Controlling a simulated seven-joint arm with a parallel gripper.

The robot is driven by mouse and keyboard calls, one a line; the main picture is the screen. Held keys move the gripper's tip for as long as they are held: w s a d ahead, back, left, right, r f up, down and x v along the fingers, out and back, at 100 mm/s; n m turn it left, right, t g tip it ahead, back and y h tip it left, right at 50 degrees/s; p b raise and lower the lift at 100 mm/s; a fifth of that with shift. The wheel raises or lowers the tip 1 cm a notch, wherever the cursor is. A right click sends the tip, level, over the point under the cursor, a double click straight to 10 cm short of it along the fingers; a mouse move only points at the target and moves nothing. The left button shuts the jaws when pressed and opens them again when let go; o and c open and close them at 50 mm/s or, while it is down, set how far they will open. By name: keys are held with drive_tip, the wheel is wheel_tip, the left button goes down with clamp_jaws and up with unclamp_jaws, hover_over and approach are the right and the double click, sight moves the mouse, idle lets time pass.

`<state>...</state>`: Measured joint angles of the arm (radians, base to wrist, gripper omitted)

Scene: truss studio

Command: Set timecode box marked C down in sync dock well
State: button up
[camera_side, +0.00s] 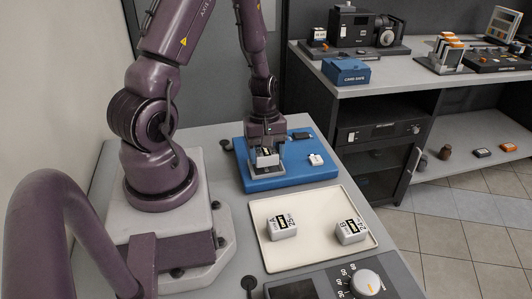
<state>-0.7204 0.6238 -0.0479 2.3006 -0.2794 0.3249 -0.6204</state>
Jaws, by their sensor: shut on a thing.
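My gripper (267,146) points down over the blue dock (262,184) and is shut on a small white box (267,159) with a black and yellow label. The letter on this box is too small to read. The box is low over the left-middle of the dock; I cannot tell whether it touches the dock, and the well under it is hidden. Two similar white boxes sit on the cream tray (308,256): one marked A (282,228) at left, the other apparently marked B (350,232) at right.
A small white piece (315,159) and a dark item (300,135) sit on the dock's right side. A control panel with a white knob (366,282) stands at the table's front. A shelf unit with a blue card safe (346,71) and gear stands behind right.

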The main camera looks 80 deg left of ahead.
sight(262, 149)
drive_tip(key=shift+f, duration=0.8)
idle(0.5)
drive_tip(key=o, duration=0.7)
drive_tip(key=shift+a+r, duration=0.3)
drive_tip(key=shift+r, duration=1.5)
drive_tip(key=shift+a+r, duration=0.25)
drive_tip(key=shift+r, duration=1.6)
drive_tip(key=shift+a+r, duration=0.3)
drive_tip(key=shift+r, duration=1.5)
drive_tip(key=shift+s+d+m, duration=0.25)
drive_tip(key=shift+s+m, duration=0.05)
drive_tip(key=shift+m, duration=0.4)
drive_tip(key=d+r+m+t, duration=0.2)
drive_tip(key=d+r+m, duration=0.3)
drive_tip(key=r, duration=0.1)
drive_tip(key=s+d+r+m+t+y, duration=0.1)
drive_tip(key=d+r+m, duration=0.5)
drive_tip(key=r, duration=0.1)
drive_tip(key=s+d+r+m+t, duration=0.1)
drive_tip(key=d+r+m+t, duration=0.1)
drive_tip(key=d+r+m, duration=0.3)
drive_tip(key=shift+s+d+r+m+t+y, duration=0.1)
drive_tip(key=shift+d+r+m+t+y, duration=0.1)
drive_tip(key=shift+r, duration=0.2)
drive_tip(key=shift+s+d+r+m+t+y, duration=0.1)
drive_tip(key=shift+d+r+y, duration=0.1)
drive_tip(key=shift+r, duration=0.2)
